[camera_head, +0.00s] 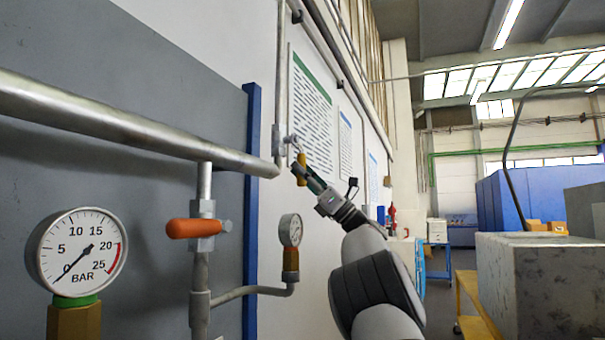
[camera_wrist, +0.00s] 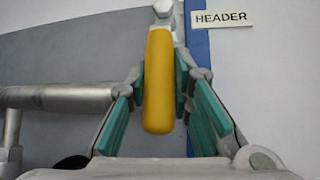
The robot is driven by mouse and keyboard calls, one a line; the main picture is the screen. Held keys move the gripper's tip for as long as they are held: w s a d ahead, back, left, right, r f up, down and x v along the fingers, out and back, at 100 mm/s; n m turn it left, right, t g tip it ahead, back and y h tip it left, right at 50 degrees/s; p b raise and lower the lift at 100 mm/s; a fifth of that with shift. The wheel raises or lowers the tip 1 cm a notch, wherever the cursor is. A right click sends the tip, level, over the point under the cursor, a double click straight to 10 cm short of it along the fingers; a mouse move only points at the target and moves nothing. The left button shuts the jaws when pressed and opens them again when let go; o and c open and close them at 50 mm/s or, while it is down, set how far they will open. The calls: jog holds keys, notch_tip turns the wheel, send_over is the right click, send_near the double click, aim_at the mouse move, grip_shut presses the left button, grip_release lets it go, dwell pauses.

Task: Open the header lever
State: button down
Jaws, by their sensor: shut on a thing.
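The header lever is a yellow handle (camera_wrist: 159,85) that hangs down from a metal valve (camera_wrist: 163,9) in the wrist view, beside a sign reading HEADER (camera_wrist: 223,18). In the head view the yellow lever (camera_head: 302,168) shows at the valve on the vertical pipe, partly hidden by my gripper. My gripper (camera_head: 309,176) is at the lever there. In the wrist view its two green-padded fingers (camera_wrist: 162,95) stand on either side of the yellow handle, shut on it. The handle's lower end points toward my palm.
An orange lever (camera_head: 193,228) sits on a lower vertical pipe. A large gauge (camera_head: 77,250) and a small gauge (camera_head: 290,230) stand nearby. A thick horizontal pipe (camera_head: 120,122) runs along the wall, left of my gripper. A stone block (camera_head: 545,285) stands at the right.

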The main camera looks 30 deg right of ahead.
jog(key=c, duration=1.4)
grip_release()
jog(key=v, duration=1.2)
